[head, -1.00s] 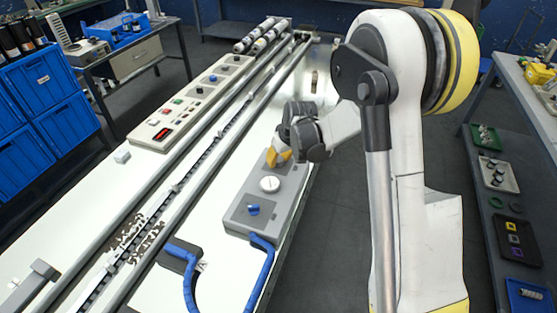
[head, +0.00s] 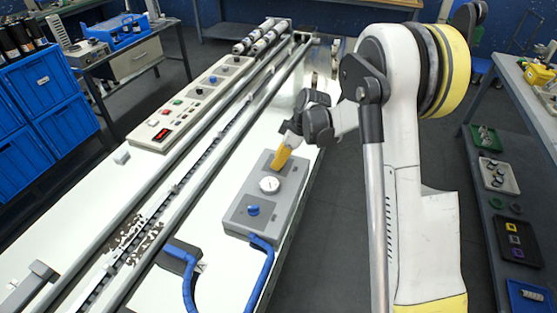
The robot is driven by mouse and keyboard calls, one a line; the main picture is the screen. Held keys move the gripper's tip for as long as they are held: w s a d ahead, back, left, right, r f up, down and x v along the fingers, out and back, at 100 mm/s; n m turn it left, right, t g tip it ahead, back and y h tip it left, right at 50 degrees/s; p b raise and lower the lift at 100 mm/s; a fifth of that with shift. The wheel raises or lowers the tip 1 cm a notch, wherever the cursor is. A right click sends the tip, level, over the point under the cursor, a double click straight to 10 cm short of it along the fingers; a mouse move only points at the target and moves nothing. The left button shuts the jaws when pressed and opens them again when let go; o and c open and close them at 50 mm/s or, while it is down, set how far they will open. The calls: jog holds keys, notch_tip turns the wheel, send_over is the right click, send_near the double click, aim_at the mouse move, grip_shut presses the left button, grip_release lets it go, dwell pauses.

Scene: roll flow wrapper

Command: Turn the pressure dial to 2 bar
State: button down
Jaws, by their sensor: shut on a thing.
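The grey control box (head: 240,227) sits on the near right part of the white machine top. It carries a white round gauge (head: 269,185) in its middle and a blue knob (head: 253,210) at its near end. My gripper (head: 280,161), with yellow fingertips, reaches down at a tilt onto the far end of the box. It is shut on a knob there, apparently the pressure dial, which the fingers hide. The gauge needle and dial marks are too small to read.
Blue hoses (head: 262,268) loop near the box's near end. Blue crates (head: 62,127) stand at the left. A shelved bench (head: 497,135) stands at the right, with open floor between.

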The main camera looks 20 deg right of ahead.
dwell(0.3)
jog(key=c, duration=1)
grip_release()
jog(key=shift+c, duration=0.2)
jog(key=v, duration=1.2)
jog(key=shift+w, duration=0.15)
